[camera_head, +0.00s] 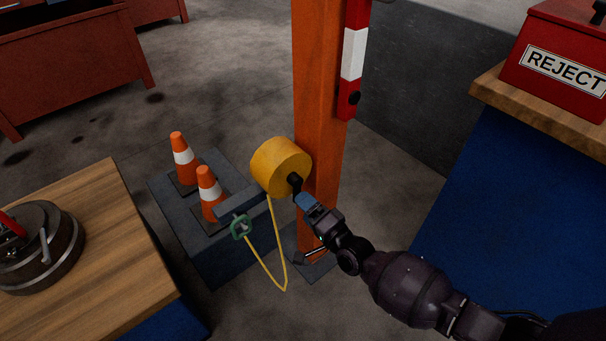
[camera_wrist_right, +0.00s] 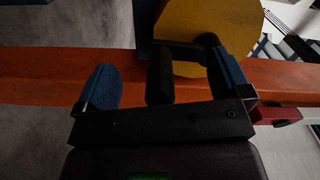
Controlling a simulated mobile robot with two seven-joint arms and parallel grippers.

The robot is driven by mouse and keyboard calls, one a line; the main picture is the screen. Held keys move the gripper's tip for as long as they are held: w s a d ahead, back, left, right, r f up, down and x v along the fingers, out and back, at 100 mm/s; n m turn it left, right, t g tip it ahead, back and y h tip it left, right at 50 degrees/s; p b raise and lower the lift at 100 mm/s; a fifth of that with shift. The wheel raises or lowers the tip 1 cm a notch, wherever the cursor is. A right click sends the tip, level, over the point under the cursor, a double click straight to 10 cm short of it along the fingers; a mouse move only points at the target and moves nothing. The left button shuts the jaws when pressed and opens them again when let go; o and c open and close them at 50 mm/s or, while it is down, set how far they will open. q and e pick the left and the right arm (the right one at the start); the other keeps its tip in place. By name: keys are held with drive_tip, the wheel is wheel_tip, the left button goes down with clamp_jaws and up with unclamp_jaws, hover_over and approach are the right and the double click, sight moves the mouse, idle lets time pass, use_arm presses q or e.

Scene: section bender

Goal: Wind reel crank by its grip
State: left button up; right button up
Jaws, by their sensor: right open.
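The yellow reel (camera_head: 277,167) is mounted on the orange post, and its edge also shows at the top of the right wrist view (camera_wrist_right: 220,28). Its black crank (camera_head: 295,182) faces my right gripper (camera_head: 303,198). In the right wrist view the dark cylindrical grip (camera_wrist_right: 160,77) stands between the two blue fingers of the right gripper (camera_wrist_right: 163,82). The fingers are apart, with a gap on each side of the grip; the right finger is nearer the crank arm (camera_wrist_right: 188,43). My left gripper is not in view.
A yellow strap (camera_head: 262,262) hangs from the reel to a green handle (camera_head: 241,227). Two traffic cones (camera_head: 210,190) stand on a dark box left of the orange post (camera_head: 320,90). A wooden bench (camera_head: 100,240) is at left; a blue bench (camera_head: 500,180) is at right.

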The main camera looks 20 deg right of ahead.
drive_tip(key=shift+w+r+n, duration=0.1)
drive_tip(key=shift+r+n, duration=0.05)
drive_tip(key=shift+n, duration=0.85)
drive_tip(key=n+p, duration=0.1)
drive_tip(key=n, duration=0.3)
drive_tip(key=shift+d, duration=0.1)
drive_tip(key=n, duration=0.3)
drive_tip(key=shift+p, duration=0.4)
drive_tip(key=n, duration=0.7)
drive_tip(key=shift+p, duration=0.35)
drive_tip(key=n, duration=0.4)
drive_tip(key=shift+f+n, duration=0.2)
drive_tip(key=shift+n, duration=0.1)
drive_tip(key=n, duration=0.5)
drive_tip(key=shift+n, duration=0.4)
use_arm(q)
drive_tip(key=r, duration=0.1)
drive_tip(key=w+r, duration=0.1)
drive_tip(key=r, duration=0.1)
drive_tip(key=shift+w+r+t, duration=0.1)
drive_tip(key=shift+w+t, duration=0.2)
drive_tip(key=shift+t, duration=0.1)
use_arm(e)
drive_tip(key=shift+n, duration=0.6)
